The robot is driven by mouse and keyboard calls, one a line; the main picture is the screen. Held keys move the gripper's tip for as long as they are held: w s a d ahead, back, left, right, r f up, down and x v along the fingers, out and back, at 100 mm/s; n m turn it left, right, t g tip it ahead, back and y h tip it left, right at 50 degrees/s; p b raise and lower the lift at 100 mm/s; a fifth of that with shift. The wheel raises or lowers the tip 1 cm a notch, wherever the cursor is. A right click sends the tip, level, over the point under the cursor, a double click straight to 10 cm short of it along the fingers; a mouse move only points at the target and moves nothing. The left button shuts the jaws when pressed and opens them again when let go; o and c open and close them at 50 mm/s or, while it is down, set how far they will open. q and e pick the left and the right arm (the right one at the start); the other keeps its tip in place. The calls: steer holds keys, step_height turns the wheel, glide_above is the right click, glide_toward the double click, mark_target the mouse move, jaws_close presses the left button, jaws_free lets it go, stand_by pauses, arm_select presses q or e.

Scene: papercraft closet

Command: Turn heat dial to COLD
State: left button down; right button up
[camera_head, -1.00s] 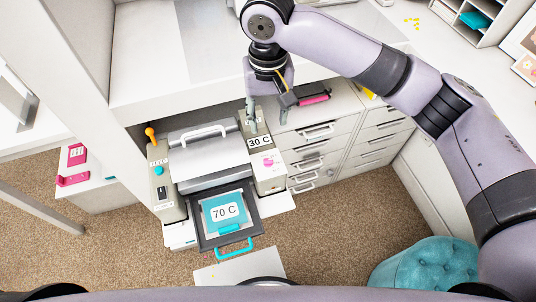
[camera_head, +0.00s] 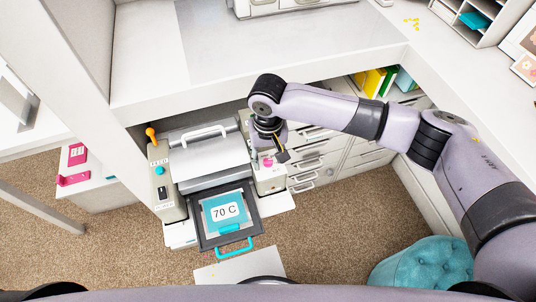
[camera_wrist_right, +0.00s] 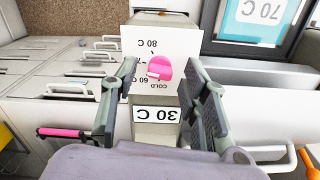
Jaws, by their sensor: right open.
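The pink heat dial (camera_head: 268,162) sits on the right-hand block of the grey machine, partly hidden by my right gripper (camera_head: 275,153) in the head view. In the right wrist view the dial (camera_wrist_right: 163,67) shows upside down on a white plate (camera_wrist_right: 178,50) marked COLD, 60 C, 80 C and a partly hidden 7-something. A pale ridge on the dial points left in that view, near the hidden mark. My right gripper (camera_wrist_right: 158,85) is open, with a finger on each side of the dial; I cannot tell whether they touch it. My left gripper is out of view.
A 30 C display (camera_wrist_right: 157,114) sits beside the dial plate. The machine's tray (camera_head: 248,201) holds a sheet reading 70 C (camera_head: 225,211). A FEED knob (camera_head: 159,171) and orange lever (camera_head: 150,132) are on the left block. Drawers (camera_head: 312,160) stand to the right.

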steer(key=shift+c, duration=0.3)
jaws_close()
stand_by(0.3)
